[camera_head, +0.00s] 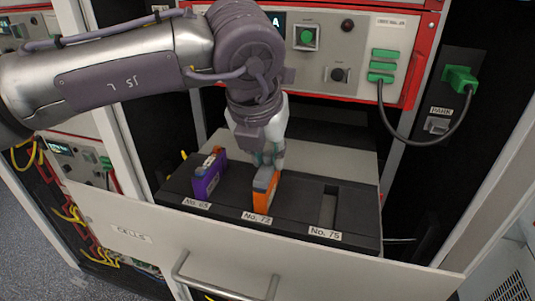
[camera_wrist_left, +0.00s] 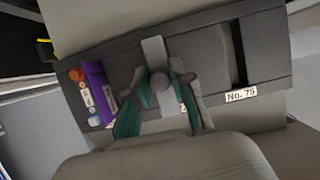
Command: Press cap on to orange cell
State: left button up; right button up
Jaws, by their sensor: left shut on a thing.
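The orange cell (camera_head: 265,190) stands upright in the middle slot of the black cell tray (camera_head: 222,201), behind the label No. 72. My left gripper (camera_head: 268,160) comes down from above and its fingertips are right at the cell's top. It is shut on the cap, which the fingers mostly hide, so I cannot tell how fully the cap sits on the cell. In the left wrist view my left gripper (camera_wrist_left: 160,92) shows its green-padded fingers over the tray, and they hide the orange cell. My right gripper is not in view.
A purple cell (camera_head: 207,176) stands in the slot No. 65 to the left, close to the gripper. The slot No. 75 (camera_head: 328,208) on the right is empty. The drawer front (camera_head: 150,238) with its handle is in front, and a red-edged panel (camera_head: 345,50) with green connectors is behind.

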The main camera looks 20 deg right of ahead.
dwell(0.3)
pick_arm(q)
jog(key=o, duration=0.9)
jog(key=shift+o, duration=0.2)
jog(key=o, duration=0.5)
jog(key=shift+r, duration=0.1)
jog(key=shift+r+p, duration=1.5)
jog(key=shift+r, duration=1.95)
grip_shut()
